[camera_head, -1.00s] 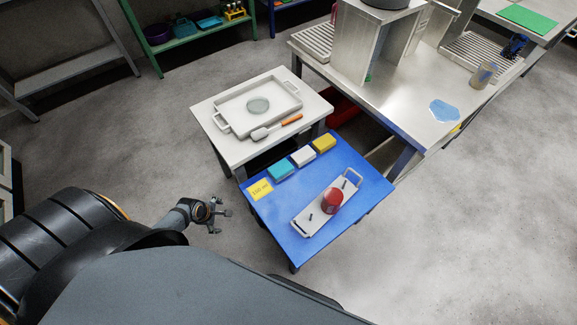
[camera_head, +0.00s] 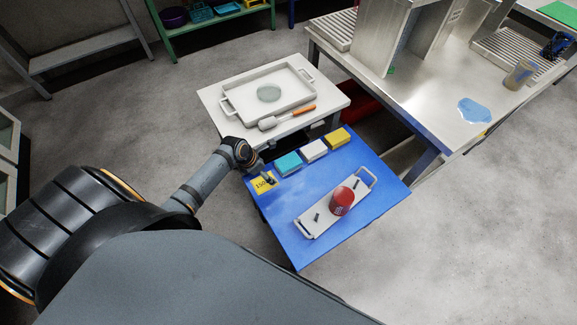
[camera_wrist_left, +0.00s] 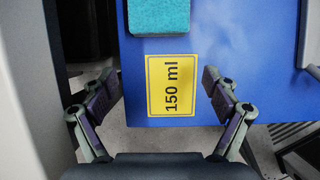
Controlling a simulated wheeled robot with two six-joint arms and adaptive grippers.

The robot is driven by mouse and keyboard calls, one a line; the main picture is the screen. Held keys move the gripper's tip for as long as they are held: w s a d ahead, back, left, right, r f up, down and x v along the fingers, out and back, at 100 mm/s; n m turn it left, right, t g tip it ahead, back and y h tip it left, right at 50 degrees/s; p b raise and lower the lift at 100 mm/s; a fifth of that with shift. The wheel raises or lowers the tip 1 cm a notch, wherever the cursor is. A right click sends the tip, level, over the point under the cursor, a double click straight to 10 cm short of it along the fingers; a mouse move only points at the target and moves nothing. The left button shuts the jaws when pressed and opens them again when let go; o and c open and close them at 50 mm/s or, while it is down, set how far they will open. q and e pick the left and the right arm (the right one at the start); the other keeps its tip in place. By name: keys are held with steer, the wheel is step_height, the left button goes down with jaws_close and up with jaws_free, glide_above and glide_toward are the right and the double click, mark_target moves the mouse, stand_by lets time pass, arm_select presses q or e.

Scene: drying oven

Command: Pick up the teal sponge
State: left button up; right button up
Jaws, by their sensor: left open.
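The teal sponge (camera_head: 288,163) lies on the blue table (camera_head: 345,243), at the left end of a row with a white and a yellow sponge. In the left wrist view the teal sponge (camera_wrist_left: 159,15) is at the top, partly cut off by the frame edge. My left gripper (camera_head: 267,177) is open and empty over the yellow 150 ml label (camera_head: 262,184), short of the sponge and apart from it. In the left wrist view its two fingers (camera_wrist_left: 162,82) stand wide on either side of the label (camera_wrist_left: 171,86). My right gripper is not in view.
The white sponge (camera_head: 314,150) and yellow sponge (camera_head: 338,137) sit close to the right of the teal one. A white table (camera_head: 215,98) with another tray (camera_head: 235,100) and a spatula (camera_head: 287,117) adjoins behind.

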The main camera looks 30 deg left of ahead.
mark_target(287, 162)
arm_select(q)
steer(key=w+d, duration=0.2)
steer(key=w, duration=0.1)
steer(key=shift+w+b, duration=0.3)
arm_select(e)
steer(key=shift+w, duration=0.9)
arm_select(q)
steer(key=w+d, duration=0.1)
steer(key=w+b, duration=0.1)
steer(key=w+d+f+b, duration=0.1)
steer(key=w, duration=0.1)
steer(key=shift+w+d, duration=0.1)
steer(key=shift+d, duration=0.25)
steer(key=shift+f, duration=0.1)
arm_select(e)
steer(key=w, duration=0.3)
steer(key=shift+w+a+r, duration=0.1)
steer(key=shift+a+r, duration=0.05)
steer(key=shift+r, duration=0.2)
arm_select(q)
steer(key=shift+f+p, duration=0.2)
steer(key=shift+p, duration=0.25)
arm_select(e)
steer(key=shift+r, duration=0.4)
arm_select(q)
steer(key=c, duration=0.9)
